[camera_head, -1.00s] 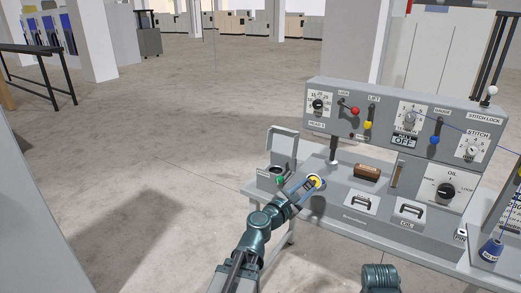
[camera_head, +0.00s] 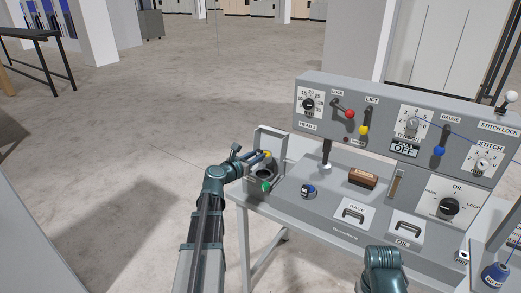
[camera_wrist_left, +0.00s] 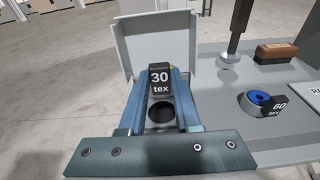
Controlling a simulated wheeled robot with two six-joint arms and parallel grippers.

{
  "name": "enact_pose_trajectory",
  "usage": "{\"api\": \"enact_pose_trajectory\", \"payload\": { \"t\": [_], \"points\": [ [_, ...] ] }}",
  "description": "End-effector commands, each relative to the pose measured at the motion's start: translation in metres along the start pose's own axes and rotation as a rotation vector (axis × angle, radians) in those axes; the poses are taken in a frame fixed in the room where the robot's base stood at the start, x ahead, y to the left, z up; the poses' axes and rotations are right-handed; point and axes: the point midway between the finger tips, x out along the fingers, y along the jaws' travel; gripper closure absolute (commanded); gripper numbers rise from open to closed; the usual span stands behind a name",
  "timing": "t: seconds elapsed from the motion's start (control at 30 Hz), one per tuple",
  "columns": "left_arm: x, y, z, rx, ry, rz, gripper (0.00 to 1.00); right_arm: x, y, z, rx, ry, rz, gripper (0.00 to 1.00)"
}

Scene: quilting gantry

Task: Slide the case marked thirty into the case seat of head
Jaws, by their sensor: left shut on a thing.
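My left gripper (camera_head: 258,159) is shut on the case marked thirty (camera_head: 267,154), which shows yellow in the head view. In the left wrist view the case's black "30 tex" tab (camera_wrist_left: 160,77) stands between the blue fingers. The grey seat housing (camera_head: 272,142), with an upright back plate, is at the table's left end. The case is over or at this housing; I cannot tell whether it touches. A dark round opening (camera_wrist_left: 161,113) shows between the fingers.
The case marked sixty (camera_head: 308,191), with a blue bobbin, rests on the table to the right. A green knob (camera_head: 267,186) is at the housing's front. A presser post (camera_head: 326,154) and a brown brush (camera_head: 362,177) stand further right. The control panel (camera_head: 380,127) rises behind.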

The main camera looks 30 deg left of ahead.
Motion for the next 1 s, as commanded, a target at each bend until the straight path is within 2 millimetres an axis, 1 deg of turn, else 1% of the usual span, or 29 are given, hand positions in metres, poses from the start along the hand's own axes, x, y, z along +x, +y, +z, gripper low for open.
{"api": "enact_pose_trajectory", "payload": {
  "t": [0.03, 0.13, 0.57, 0.77, 1.0],
  "points": [
    [0.0, 0.004, 0.0, -0.008, 0.003, 0.003, 1.0, -0.001, 0.0, 0.0, 0.0, 0.0, 0.0, 0.5],
    [-0.001, 0.007, -0.001, -0.017, 0.006, 0.006, 1.0, -0.001, 0.0, 0.0, 0.0, 0.0, 0.0, 0.5],
    [-0.001, 0.007, -0.003, -0.017, 0.006, 0.006, 1.0, 0.001, 0.0, 0.0, 0.0, 0.0, 0.0, 0.5],
    [0.001, 0.007, -0.012, -0.017, 0.006, 0.006, 1.0, 0.01, -0.001, -0.001, 0.0, 0.0, 0.0, 0.5],
    [0.004, 0.006, -0.032, -0.017, 0.006, 0.006, 1.0, 0.03, -0.003, -0.002, 0.0, 0.0, 0.0, 0.5]
  ]
}}
